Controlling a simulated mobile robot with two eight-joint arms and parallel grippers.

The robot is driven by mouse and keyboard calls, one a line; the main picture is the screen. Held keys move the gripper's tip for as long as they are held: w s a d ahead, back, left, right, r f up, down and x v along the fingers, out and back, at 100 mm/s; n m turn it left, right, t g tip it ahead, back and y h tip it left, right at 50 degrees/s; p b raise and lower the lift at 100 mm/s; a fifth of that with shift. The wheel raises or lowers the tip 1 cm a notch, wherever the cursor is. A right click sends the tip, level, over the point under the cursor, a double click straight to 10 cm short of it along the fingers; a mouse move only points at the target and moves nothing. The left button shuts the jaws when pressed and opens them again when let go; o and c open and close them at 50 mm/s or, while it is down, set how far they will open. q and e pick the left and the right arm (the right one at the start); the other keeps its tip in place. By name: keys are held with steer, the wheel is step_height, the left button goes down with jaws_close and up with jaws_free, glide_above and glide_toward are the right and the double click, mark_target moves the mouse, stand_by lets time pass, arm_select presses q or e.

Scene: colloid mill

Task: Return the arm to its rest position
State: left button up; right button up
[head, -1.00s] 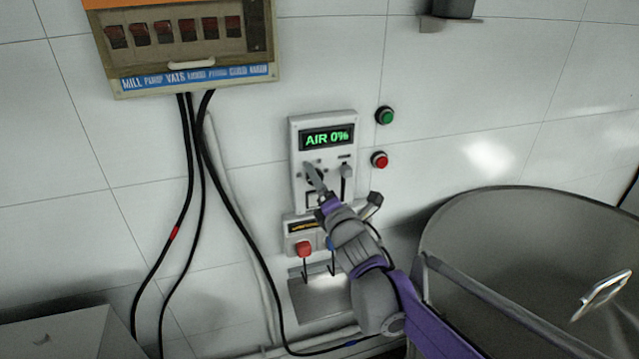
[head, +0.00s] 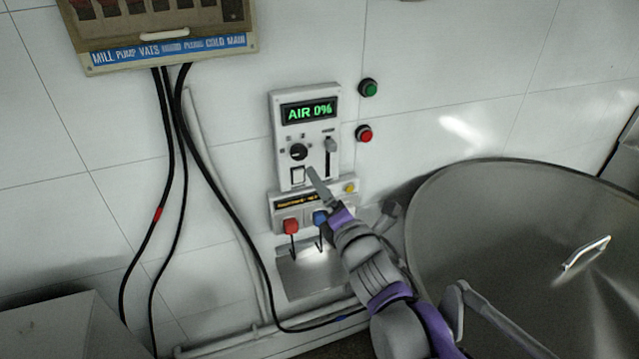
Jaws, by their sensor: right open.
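My right arm, purple and grey, reaches up from the bottom right. Its gripper (head: 316,182) is in front of the lower edge of the white control panel (head: 285,120). The jaws are open and hold nothing that I can see; one finger shows clearly. I cannot tell if the finger touches the panel. My left gripper is not in view.
A large steel vat (head: 500,235) with a lid handle (head: 586,253) stands close to the arm at right. Below the panel are red (head: 291,226) and blue (head: 320,217) valve handles. Black cables (head: 168,190) hang from the breaker box (head: 158,42). Green (head: 368,88) and red (head: 364,133) buttons are on the wall.

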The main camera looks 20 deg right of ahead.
stand_by(0.3)
steer(key=s+d+f+m+g+h, duration=0.3)
steer(key=s+f+m+g, duration=0.55)
steer(key=f+m, duration=0.6)
steer(key=s+a+f+m+g+y, duration=0.1)
steer(key=s+f+m+g, duration=0.1)
steer(key=s+f+m, duration=0.3)
steer(key=s+a+f+m+g, duration=0.2)
steer(key=s+f+m, duration=0.2)
steer(key=s, duration=0.4)
steer(key=shift+s+a+f+m+y, duration=0.3)
steer(key=shift+f+m+y, duration=0.05)
steer(key=shift+m+y, duration=0.1)
